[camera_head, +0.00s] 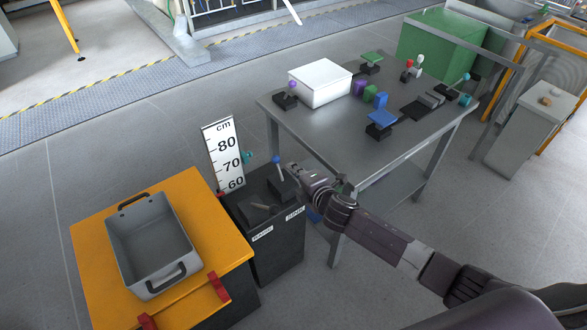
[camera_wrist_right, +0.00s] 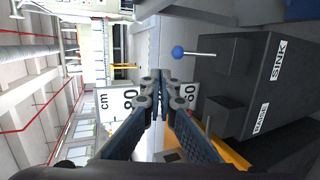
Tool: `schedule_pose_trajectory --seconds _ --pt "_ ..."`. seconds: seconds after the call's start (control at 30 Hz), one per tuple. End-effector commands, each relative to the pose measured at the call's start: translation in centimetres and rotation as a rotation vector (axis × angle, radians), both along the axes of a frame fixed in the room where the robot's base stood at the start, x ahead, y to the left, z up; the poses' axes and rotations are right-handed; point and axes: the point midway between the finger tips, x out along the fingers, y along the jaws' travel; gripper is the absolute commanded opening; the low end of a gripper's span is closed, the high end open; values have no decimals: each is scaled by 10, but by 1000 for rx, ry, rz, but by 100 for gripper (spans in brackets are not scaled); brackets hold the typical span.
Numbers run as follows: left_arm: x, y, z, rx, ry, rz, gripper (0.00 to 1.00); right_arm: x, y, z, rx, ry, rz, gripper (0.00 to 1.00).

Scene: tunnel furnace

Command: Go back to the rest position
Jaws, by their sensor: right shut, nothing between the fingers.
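My right gripper (camera_head: 295,170) reaches in from the lower right of the head view and hangs at the near left corner of the grey table, close to the black control box. In the right wrist view my right gripper (camera_wrist_right: 162,78) is shut, its fingertips together with nothing between them. The black box (camera_head: 283,262) carries labels reading RAISE and SINK and a lever with a blue ball (camera_head: 276,159). The blue ball (camera_wrist_right: 178,51) also shows in the wrist view, apart from the fingers. My left gripper is not in view.
The grey table (camera_head: 310,140) holds a white box (camera_head: 320,82), levers and small coloured blocks. An orange-topped stand (camera_head: 88,232) bears a grey bin (camera_head: 118,252) at the lower left. A cm scale (camera_head: 222,148) stands behind the black box. Floor at the upper left is open.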

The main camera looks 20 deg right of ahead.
Motion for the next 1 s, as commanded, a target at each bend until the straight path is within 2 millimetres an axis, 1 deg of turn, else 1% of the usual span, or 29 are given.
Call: schedule_pose_trajectory --seconds 0.3,0.37,0.43,0.47,0.57,0.6,0.67,0.7,0.77,0.8,0.87,0.9,0.97,1.0 --pt "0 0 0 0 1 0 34 0 0 -1 0 2 -1 0" --pt "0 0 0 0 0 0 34 -2 -2 -7 9 12 -8 0" --pt "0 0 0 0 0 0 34 -8 -6 -24 34 46 -31 0" --pt "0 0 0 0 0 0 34 -13 -10 -36 53 70 -49 0" --pt "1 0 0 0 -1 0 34 -36 -24 -89 142 171 -129 0" --pt "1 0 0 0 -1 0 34 -50 -30 -115 187 221 -170 0" --pt "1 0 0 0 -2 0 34 -75 -39 -153 254 297 -241 0" --pt "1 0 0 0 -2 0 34 -93 -45 -178 296 345 -289 0" --pt "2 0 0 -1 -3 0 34 -122 -52 -213 358 415 -360 0" --pt "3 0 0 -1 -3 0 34 -143 -56 -236 397 460 -410 0" --pt "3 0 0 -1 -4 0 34 -177 -61 -267 453 525 -485 0" --pt "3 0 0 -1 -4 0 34 -200 -64 -287 489 567 -537 0" --pt "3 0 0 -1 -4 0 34 -237 -67 -315 540 626 -615 0" --pt "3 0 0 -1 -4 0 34 -263 -69 -333 570 666 -669 0"
